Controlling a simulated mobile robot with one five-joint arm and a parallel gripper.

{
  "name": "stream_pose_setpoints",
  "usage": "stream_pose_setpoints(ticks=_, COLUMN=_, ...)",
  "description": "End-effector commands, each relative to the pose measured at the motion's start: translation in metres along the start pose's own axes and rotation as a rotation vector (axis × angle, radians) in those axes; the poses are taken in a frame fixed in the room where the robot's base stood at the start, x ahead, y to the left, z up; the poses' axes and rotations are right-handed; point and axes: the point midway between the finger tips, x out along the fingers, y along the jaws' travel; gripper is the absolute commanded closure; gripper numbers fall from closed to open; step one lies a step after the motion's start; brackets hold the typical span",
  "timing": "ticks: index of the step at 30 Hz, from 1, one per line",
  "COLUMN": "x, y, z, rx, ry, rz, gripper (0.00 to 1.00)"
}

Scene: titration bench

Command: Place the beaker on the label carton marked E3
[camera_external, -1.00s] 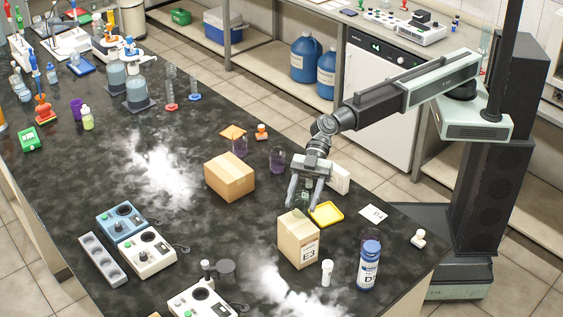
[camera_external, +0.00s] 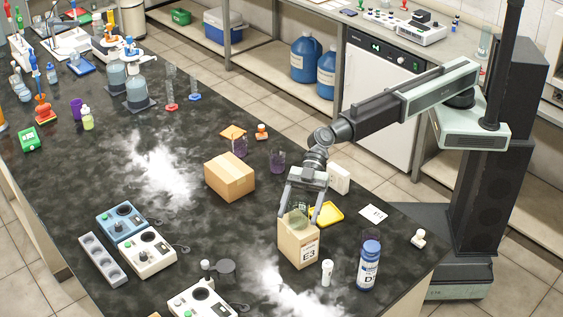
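The carton marked E3 (camera_external: 297,250) is a tan box standing upright on the dark bench, with its white label facing front right. A greenish clear glass beaker (camera_external: 298,216) is upright at the carton's top face. It appears to touch the top, but a small gap cannot be ruled out. My gripper (camera_external: 300,214) points down over the carton, with one finger on each side of the beaker. Whether the fingers press on the glass is too small to tell.
A yellow tray (camera_external: 327,214), a B4 card (camera_external: 373,212) and a white block (camera_external: 338,178) lie behind the carton. A blue-capped bottle (camera_external: 369,266) and a small white vial (camera_external: 327,272) stand at its right. A larger plain carton (camera_external: 229,176) is back left.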

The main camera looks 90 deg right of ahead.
Motion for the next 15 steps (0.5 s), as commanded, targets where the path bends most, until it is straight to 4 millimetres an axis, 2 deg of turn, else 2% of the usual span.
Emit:
stream_pose_setpoints(ticks=9, x=-0.002, y=0.0, z=-0.005, rx=0.0, ry=0.0, rz=0.0, gripper=0.27)
stream_pose_setpoints(ticks=11, x=-0.01, y=-0.001, z=-0.005, rx=0.001, ry=0.0, rz=0.001, gripper=0.27)
stream_pose_setpoints(ticks=15, x=-0.044, y=-0.002, z=-0.006, rx=0.002, ry=0.0, rz=0.001, gripper=0.27)
